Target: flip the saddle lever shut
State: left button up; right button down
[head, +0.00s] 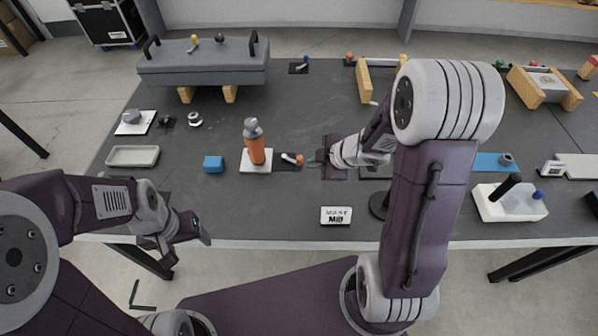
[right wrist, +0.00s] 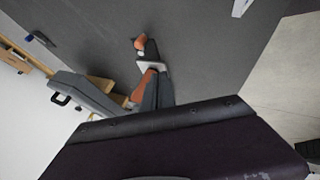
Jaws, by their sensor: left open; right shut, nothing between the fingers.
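A small lever with an orange knob (head: 297,159) is on a dark pad just right of the orange bottle (head: 256,149); it looks low and tilted. I take it for the saddle lever, though no label shows this. My right gripper (head: 316,159) is shut and empty, its tips just right of the knob; contact cannot be told. In the right wrist view the orange knob (right wrist: 140,43) shows beyond my dark fingers (right wrist: 159,92), with the orange bottle (right wrist: 145,84) beside them.
The bottle stands on a white plate (head: 247,167). A blue block (head: 213,164) and a grey tray (head: 132,156) lie to the left. A white MAST MID sign (head: 336,215) is near the front edge. A grey bench-like body (head: 203,65) stands at back left.

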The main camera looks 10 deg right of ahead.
aim_at(300, 161)
jog(key=shift+m+h, duration=0.3)
jog(key=shift+m, duration=0.2)
jog(key=f+b, duration=0.1)
jog(key=f, duration=0.1)
jog(key=w+f+b, duration=0.1)
jog(key=f, duration=0.2)
jog(key=w+f+b, duration=0.1)
jog(key=f, duration=0.2)
jog(key=shift+d+f, duration=0.1)
jog(key=shift+d, duration=0.25)
jog(key=b+x, duration=0.2)
jog(key=x, duration=0.3)
jog(key=shift+w+a, duration=0.15)
jog(key=shift+a, duration=0.1)
jog(key=w, duration=0.1)
jog(key=p, duration=0.1)
jog(key=w+r, duration=0.1)
jog(key=shift+w+d+p, duration=0.3)
jog(key=shift+d+p, duration=0.05)
jog(key=shift+d, duration=0.05)
jog(key=shift+w+d+f, duration=0.1)
jog(key=shift+w+d, duration=0.05)
jog(key=shift+w, duration=0.4)
pick_arm(q)
jog(key=f, duration=0.5)
jog(key=shift+a+f, duration=0.1)
jog(key=shift+a, duration=0.25)
